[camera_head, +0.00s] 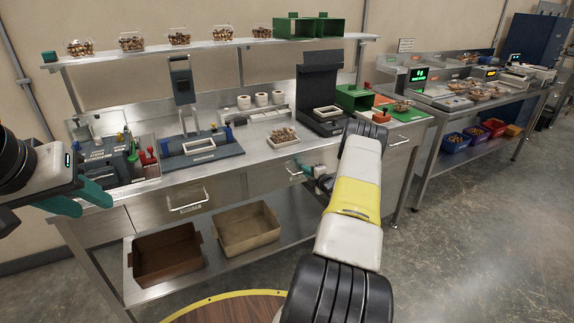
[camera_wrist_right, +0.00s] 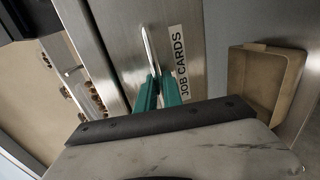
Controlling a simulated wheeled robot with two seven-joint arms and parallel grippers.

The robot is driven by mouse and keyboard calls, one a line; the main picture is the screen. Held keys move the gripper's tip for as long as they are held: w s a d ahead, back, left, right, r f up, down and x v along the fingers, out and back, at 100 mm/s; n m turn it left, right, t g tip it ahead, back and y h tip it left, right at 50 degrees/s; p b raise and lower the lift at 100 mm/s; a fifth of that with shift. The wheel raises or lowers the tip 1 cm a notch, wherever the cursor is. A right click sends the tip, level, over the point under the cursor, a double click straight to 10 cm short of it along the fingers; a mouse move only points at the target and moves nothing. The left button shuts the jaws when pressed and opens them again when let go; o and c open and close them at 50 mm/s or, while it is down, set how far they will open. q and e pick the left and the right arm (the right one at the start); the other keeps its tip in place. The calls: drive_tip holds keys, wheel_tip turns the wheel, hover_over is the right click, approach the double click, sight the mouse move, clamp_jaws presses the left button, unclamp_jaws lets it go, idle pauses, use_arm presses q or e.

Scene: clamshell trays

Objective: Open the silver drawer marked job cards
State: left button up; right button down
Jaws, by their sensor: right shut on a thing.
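The silver drawer (camera_wrist_right: 120,42) carries a white label (camera_wrist_right: 180,65) reading JOB CARDS and a slim metal bar handle (camera_wrist_right: 149,50) in the right wrist view. The teal fingers of my right gripper (camera_wrist_right: 158,90) are shut on the handle, beside the label. In the head view the drawer (camera_head: 262,181) is under the middle of the counter; my right gripper (camera_head: 301,171) is at its front, partly hidden by my right arm. I see no clear gap showing the drawer pulled out. My left gripper (camera_head: 84,199) is open and empty at the far left.
Another drawer (camera_head: 186,207) with a bar handle is to the left. Brown and tan bins (camera_head: 247,212) stand on the lower shelf. The counter (camera_head: 240,160) above holds a tray of nuts (camera_head: 283,137), a scale and a black machine (camera_head: 320,85). The floor at right is clear.

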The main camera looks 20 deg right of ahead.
drive_tip(key=f+v, duration=0.3)
drive_tip(key=v, duration=1.1)
drive_tip(key=s+f+v, duration=0.1)
drive_tip(key=f+v, duration=0.1)
drive_tip(key=v, duration=1.2)
drive_tip(key=shift+s+d+f, duration=0.2)
drive_tip(key=shift+d+f, duration=0.05)
drive_tip(key=shift+f, duration=0.1)
drive_tip(key=c, duration=1.5)
unclamp_jaws()
drive_tip(key=v, duration=0.7)
drive_tip(key=shift+s, duration=0.4)
drive_tip(key=shift+d, duration=0.1)
